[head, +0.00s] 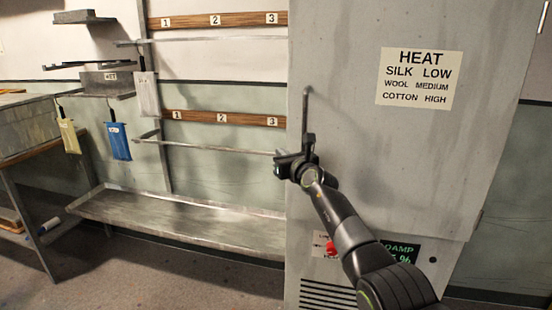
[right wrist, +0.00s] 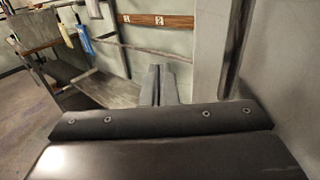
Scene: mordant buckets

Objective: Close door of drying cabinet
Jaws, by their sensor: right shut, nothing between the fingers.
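The drying cabinet's door (head: 370,150) is a tall grey panel with a heat label (head: 419,79). It looks flush with the cabinet body, or nearly so; I cannot tell whether a small gap is left. Its upright bar handle (head: 305,115) is near the door's left edge, its lower end hidden behind my gripper. The handle also shows in the right wrist view (right wrist: 236,45). My right gripper (head: 281,165) is shut and empty at the door's left edge, by the handle's lower part. Its closed fingers (right wrist: 158,85) are left of the handle in the wrist view. My left gripper is out of view.
Below the door are a red knob (head: 331,248), a green damp display (head: 403,251) and vent slots (head: 325,295). Left of the cabinet are wall rails with numbered boards (head: 222,118), hanging tags and a metal trough (head: 180,220). Open floor lies in front of the trough.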

